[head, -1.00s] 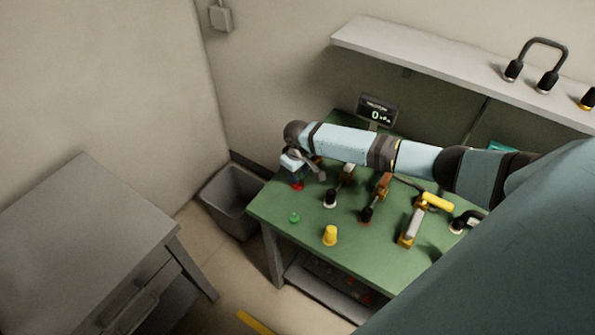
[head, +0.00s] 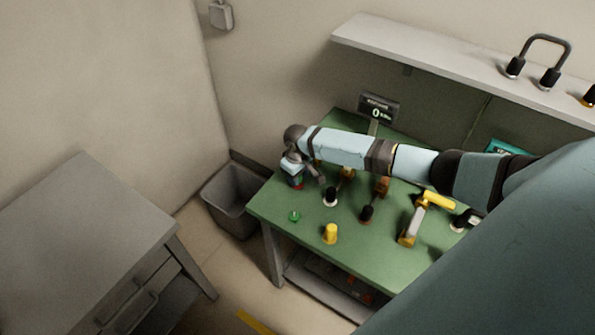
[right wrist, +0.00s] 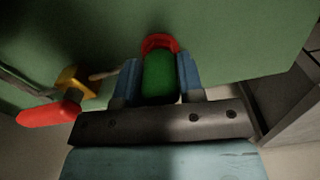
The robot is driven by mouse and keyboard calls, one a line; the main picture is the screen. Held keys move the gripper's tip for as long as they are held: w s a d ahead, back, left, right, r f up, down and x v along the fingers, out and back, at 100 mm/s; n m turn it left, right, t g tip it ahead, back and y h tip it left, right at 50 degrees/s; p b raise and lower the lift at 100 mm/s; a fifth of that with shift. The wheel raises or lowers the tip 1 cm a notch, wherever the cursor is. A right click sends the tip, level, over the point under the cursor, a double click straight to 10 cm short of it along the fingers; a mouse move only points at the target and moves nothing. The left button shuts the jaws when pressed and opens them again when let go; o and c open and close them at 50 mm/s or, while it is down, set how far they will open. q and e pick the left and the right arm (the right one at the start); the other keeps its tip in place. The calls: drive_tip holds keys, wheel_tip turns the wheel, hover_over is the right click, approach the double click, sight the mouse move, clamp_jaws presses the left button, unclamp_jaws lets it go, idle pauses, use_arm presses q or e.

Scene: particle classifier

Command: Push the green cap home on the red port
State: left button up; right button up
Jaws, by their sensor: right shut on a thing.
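My right gripper (head: 296,180) is at the left back part of the green table (head: 268,205), pointing down. In the right wrist view its two blue fingers (right wrist: 159,82) are shut on the green cap (right wrist: 159,76). The red port (right wrist: 160,41) shows as a red rim just past the cap's far end, in line with it. The cap's end meets or overlaps this rim; I cannot tell how deep it sits. In the head view the gripper hides the cap, and only a little red of the port (head: 298,187) shows below it. My left gripper is not in view.
A small green piece (head: 294,216) and a yellow one (head: 330,234) stand near the table's front. Black-based fittings (head: 330,197) and a yellow-handled valve (head: 411,230) stand to the right. A red-handled valve (right wrist: 50,114) is beside the gripper. A grey bin (head: 232,200) stands left.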

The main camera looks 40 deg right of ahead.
drive_tip(key=shift+f, duration=0.3)
drive_tip(key=o, duration=1)
wheel_tip(320, 180, up, 14)
drive_tip(key=shift+f+b, duration=0.1)
drive_tip(key=shift+b, duration=0.25)
